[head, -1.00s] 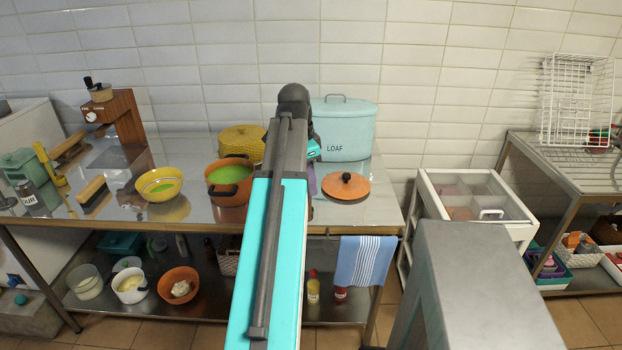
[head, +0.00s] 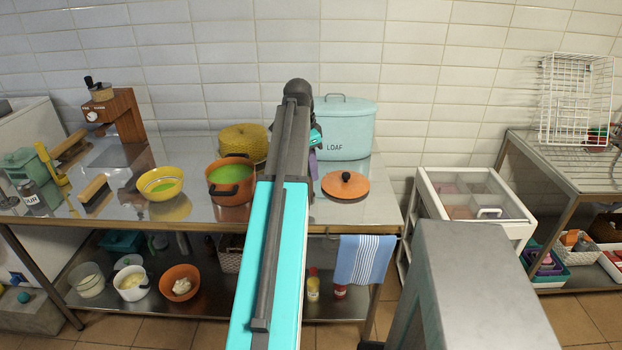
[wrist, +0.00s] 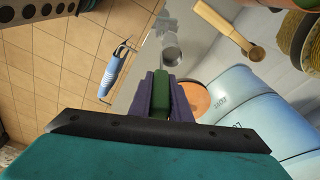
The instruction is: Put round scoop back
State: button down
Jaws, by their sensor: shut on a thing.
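My gripper (wrist: 161,98) is shut on a green handle (wrist: 161,82), held between its two purple fingers in the wrist view. A grey metal cup (wrist: 172,54) shows just beyond the fingertips; it looks like the bowl of the held round scoop, but the join is unclear. In the head view my gripper (head: 313,150) is mostly hidden behind my arm, above the steel table between the orange pot and the orange lid.
The steel table (head: 290,213) carries a pale blue LOAF bin (head: 347,128), an orange lid (head: 345,186), an orange pot (head: 231,184) of green soup, a yellow woven pot (head: 243,143) and a yellow bowl (head: 160,184). A striped towel (head: 364,260) hangs at the front edge.

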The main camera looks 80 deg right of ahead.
jog(key=shift+d+f+p, duration=0.35)
jog(key=shift+f, duration=0.55)
jog(key=shift+d+f+p, duration=0.3)
jog(key=shift+f+p, duration=0.05)
jog(key=shift+f, duration=0.65)
jog(key=c, duration=1.6)
grip_release()
jog(key=shift+c, duration=0.2)
notch_tip(320, 180, up, 12)
jog(key=w+a+b, duration=0.1)
jog(key=b, duration=0.1)
jog(key=shift+w, duration=0.4)
